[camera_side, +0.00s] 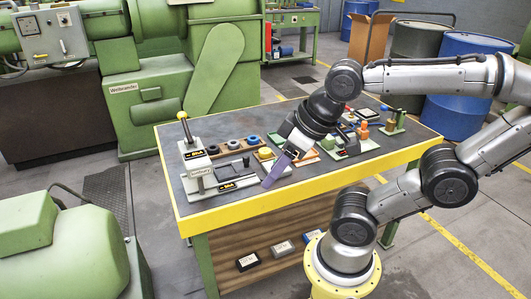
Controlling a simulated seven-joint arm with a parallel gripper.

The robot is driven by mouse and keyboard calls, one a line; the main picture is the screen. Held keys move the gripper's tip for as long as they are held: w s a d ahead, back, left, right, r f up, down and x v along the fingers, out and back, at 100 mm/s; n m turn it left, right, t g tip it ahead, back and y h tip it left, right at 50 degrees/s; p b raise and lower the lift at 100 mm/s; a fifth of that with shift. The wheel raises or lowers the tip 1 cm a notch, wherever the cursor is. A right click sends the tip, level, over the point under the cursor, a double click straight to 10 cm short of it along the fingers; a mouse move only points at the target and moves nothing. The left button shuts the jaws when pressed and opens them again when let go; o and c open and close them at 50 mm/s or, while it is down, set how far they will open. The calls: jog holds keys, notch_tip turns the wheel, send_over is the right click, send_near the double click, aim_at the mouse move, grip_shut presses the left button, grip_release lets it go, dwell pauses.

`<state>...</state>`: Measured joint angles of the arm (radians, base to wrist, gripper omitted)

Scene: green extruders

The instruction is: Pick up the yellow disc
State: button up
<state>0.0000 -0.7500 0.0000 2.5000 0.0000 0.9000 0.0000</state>
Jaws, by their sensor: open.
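A small yellow piece (264,153), which looks like the yellow disc, is on the workbench just left of my gripper. It is small in view, and its exact shape is hard to make out. My gripper (277,172) points down and to the left over the front middle of the bench. A flat purple part shows at its end. The jaws are open, and I see nothing clearly held between them. The gripper and wrist hide part of the bench top behind them. I cannot tell the height of the fingertips above the bench.
A grey press with a yellow-knobbed lever (197,165) stands at the bench's left. A wooden strip (222,147) bears several round pieces behind the yellow one. Boards with small red, green and orange parts lie to the right. The yellow front edge (290,198) bounds the bench.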

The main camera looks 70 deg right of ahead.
jog(key=o, duration=0.7)
jog(key=shift+o, duration=0.2)
